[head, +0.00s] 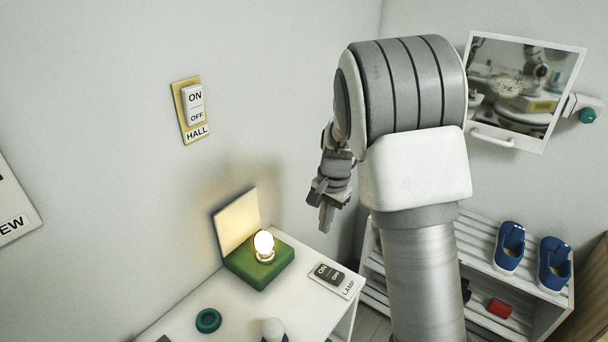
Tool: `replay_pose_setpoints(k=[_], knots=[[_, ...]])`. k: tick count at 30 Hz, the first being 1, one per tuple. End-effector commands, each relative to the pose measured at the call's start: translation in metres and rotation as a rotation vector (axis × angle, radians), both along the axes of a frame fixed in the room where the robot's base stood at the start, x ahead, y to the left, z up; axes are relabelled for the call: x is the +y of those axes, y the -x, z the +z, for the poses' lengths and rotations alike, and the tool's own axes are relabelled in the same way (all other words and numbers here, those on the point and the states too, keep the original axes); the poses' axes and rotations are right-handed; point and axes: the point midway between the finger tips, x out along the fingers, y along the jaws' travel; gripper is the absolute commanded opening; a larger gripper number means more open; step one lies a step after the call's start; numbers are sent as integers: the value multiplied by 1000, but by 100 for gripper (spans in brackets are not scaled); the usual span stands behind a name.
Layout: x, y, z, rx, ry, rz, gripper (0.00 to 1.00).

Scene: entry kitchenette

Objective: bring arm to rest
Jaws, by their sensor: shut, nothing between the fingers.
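My arm rises through the right middle of the head view and bends over at the top. My gripper (326,205) hangs at the left of the arm, pointing down, in the air above the back right of the white table. Its fingers are together with nothing between them. It is apart from the lamp and the switches. Part of the wrist is hidden behind the arm's big grey and white joint.
A lit bulb (264,243) stands on a green base (259,264) on the white table (190,306). A LAMP switch (337,279) lies near its right edge. A HALL switch (193,110) is on the wall. A slatted rack (480,258) holds blue shoes (555,263) at right.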

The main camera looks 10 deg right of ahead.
Motion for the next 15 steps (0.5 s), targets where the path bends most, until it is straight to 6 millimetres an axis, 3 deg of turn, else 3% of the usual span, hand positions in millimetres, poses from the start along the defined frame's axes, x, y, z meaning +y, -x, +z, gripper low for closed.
replay_pose_setpoints(k=[5,15], knots=[[0,7,17,-22,-5,26,0],[2,73,106,-152,-4,228,0]])
